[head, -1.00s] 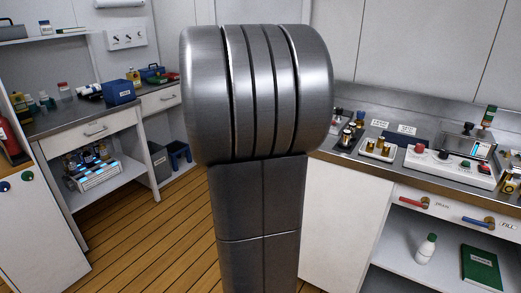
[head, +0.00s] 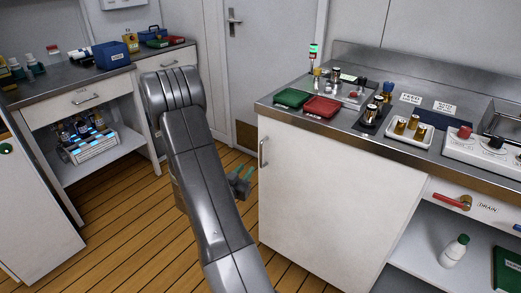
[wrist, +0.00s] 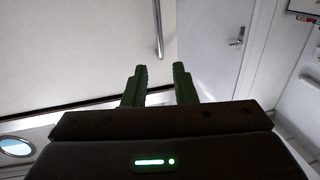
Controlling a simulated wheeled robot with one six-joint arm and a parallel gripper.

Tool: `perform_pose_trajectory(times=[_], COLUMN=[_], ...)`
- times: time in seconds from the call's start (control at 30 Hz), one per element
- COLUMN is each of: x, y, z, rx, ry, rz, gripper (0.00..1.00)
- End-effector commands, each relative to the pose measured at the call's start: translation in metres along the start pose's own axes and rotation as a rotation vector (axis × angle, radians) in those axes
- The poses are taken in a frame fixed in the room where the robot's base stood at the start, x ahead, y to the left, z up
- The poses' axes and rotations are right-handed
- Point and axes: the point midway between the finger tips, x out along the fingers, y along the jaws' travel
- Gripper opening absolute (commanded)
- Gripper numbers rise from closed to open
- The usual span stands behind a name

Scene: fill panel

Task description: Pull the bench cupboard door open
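The bench cupboard door (head: 315,200) is a white panel under the right-hand bench and looks shut. Its vertical metal bar handle (head: 264,153) is near the door's left edge. In the wrist view the handle (wrist: 158,30) hangs at the top middle, beyond the fingertips. My gripper (head: 243,178) is left of the door and a little below the handle, partly hidden behind my arm. In the wrist view my gripper (wrist: 160,70) has its two green fingers apart with nothing between them. The handle is not between the fingers.
On the bench top (head: 290,113) are a green tray (head: 292,97), a red tray (head: 322,107) and a white tray (head: 408,129). An open shelf with a white bottle (head: 454,251) is right of the cupboard. Wooden floor (head: 120,215) is clear between the benches.

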Motion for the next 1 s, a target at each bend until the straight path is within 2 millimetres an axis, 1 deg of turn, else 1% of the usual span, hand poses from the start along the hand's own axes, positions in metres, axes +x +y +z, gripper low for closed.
perform_pose_trajectory(times=[0.17, 0.4, 0.6, 0.7, 0.8, 1.0], x=[0.025, 0.077, 0.113, 0.125, 0.131, 0.135], y=[0.002, 0.002, 0.001, 0.001, 0.000, 0.000], z=[-0.001, -0.001, -0.001, -0.001, -0.001, -0.001], rx=[0.001, 0.002, 0.002, 0.002, 0.000, 0.000], ry=[0.001, 0.000, 0.000, 0.000, -0.001, -0.001], rz=[0.004, 0.003, 0.001, 0.000, -0.001, -0.001], gripper=[0.25, 0.25, 0.25, 0.25, 0.25, 0.25])
